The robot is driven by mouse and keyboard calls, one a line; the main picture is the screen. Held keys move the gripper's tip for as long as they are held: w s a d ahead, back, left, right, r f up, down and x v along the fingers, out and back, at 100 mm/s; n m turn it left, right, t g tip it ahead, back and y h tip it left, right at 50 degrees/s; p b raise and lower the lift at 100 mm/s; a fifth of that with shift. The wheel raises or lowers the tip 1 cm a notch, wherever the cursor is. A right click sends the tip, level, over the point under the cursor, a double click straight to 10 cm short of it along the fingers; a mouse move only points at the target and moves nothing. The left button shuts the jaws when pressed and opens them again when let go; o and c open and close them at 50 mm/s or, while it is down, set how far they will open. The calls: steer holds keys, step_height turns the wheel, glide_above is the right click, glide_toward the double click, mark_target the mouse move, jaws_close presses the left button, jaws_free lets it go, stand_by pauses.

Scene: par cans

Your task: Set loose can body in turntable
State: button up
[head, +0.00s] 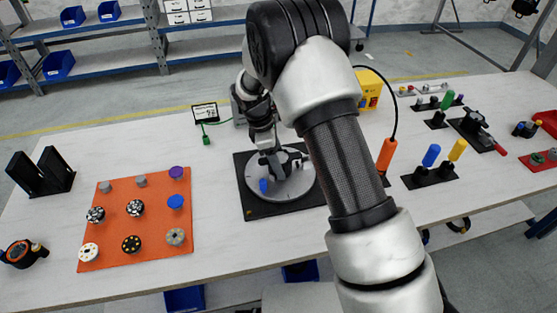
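The turntable (297,187) is a light grey disc on a black square base in the middle of the table. A small blue piece (263,185) stands at its left front edge. My gripper (272,165) points down over the left back part of the disc; it is small in view, and its finger opening is unclear. I cannot make out a can body for certain, in the gripper or on the disc.
An orange mat (103,240) with several round parts lies left of the turntable. A black stand (42,172) is at the far left. Behind are a small display (205,113) and a yellow box (369,88). Right of my arm are colored-handled tools (431,156). Table between mat and turntable is clear.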

steer(key=o, duration=0.6)
steer(key=shift+c, duration=0.2)
steer(key=p+v, duration=0.1)
steer(key=v, duration=1.6)
steer(key=shift+r, duration=0.25)
